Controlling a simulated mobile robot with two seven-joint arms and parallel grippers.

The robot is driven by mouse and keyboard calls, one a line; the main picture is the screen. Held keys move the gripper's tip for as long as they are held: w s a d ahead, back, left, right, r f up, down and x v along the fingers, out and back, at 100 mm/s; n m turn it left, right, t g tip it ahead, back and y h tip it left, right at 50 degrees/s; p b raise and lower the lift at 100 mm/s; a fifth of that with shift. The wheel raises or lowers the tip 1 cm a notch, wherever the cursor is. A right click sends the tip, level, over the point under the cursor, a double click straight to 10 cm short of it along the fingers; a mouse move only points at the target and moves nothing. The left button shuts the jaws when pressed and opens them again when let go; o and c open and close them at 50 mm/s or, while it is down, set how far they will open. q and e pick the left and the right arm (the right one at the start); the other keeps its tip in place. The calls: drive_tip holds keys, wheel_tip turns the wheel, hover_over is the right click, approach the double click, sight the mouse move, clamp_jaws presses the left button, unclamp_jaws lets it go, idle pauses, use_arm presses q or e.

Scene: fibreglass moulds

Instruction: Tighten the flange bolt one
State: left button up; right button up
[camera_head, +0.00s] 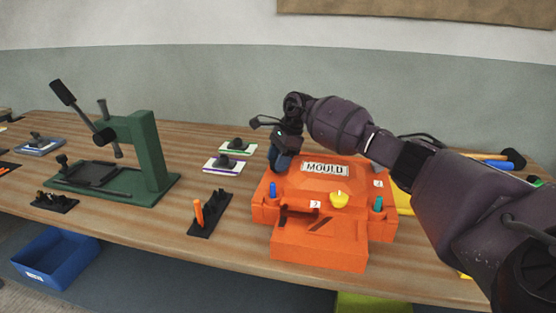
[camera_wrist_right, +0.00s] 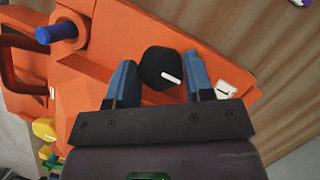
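The orange mould (camera_head: 322,245) stands on the bench, with a white MOULD label on top. My right gripper (camera_head: 280,163) is over its back left corner, pointing down. In the right wrist view a black flange bolt head (camera_wrist_right: 160,68) with a white mark sits between the two blue fingers (camera_wrist_right: 160,75). The gripper hides this bolt in the head view. My left gripper is in neither view.
Blue (camera_head: 273,190) and teal (camera_head: 378,203) pegs and a yellow knob (camera_head: 340,199) stand up from the mould. A green press (camera_head: 148,155) is at left. A black holder with an orange tool (camera_head: 208,214) stands between.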

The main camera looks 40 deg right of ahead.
drive_tip(key=c, duration=0.3)
